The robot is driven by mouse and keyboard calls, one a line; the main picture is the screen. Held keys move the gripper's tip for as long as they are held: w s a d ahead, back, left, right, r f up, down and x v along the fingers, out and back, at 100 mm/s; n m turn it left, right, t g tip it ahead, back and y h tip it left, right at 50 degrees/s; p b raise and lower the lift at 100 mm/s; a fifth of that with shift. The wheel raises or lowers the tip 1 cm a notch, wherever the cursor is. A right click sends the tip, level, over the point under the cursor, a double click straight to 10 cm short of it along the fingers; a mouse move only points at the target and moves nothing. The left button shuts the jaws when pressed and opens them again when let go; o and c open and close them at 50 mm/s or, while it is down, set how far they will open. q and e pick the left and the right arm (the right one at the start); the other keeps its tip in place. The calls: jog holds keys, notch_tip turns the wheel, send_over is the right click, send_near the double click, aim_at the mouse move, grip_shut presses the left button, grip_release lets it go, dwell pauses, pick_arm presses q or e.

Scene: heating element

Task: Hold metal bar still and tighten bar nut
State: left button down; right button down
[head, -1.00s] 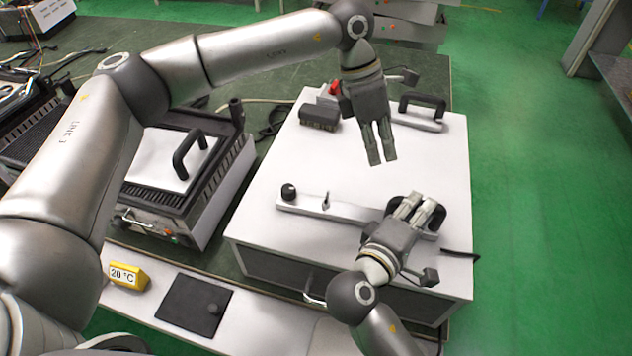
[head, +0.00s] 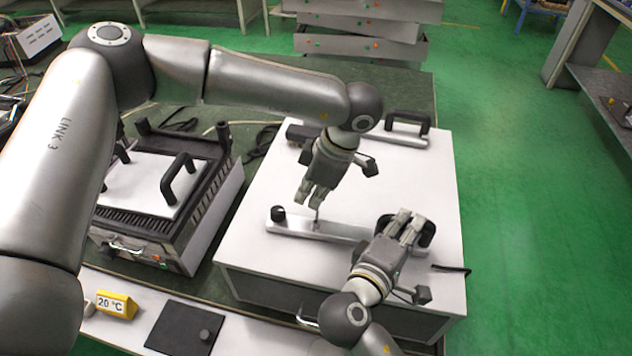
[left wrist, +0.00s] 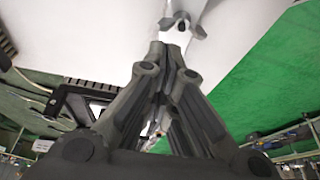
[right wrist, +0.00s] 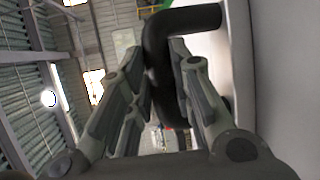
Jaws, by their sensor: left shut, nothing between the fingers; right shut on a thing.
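The metal bar (head: 335,232) lies on the white top of the heating box, with a black knob (head: 278,213) at its left end. The bar nut (head: 317,224) stands small and upright on the bar. My left gripper (head: 309,202) is shut and empty, pointing down just above the nut. In the left wrist view its closed fingertips (left wrist: 171,48) are below a grey part with a dark centre, too small to tell exactly. My right gripper (head: 408,224) is shut on the black handle (head: 428,234) at the bar's right end. The handle (right wrist: 190,20) passes between its fingers in the right wrist view.
A second black handle (head: 408,122) and a dark block (head: 300,134) are at the back of the white box top (head: 400,185). A grill-like unit (head: 150,190) stands to the left. A yellow 20 °C marker (head: 116,305) and a black plate (head: 180,328) lie in front.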

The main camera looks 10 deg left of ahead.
aim_at(316, 222)
pick_arm(q)
jog(key=shift+x, duration=1.7)
jog(key=shift+w+d+m+t, duration=0.1)
jog(key=shift+m+t, duration=0.1)
jog(key=shift+m, duration=0.35)
jog(key=shift+w+d+m+t, duration=0.1)
jog(key=shift+w+m+t, duration=0.1)
jog(key=shift+m, duration=0.35)
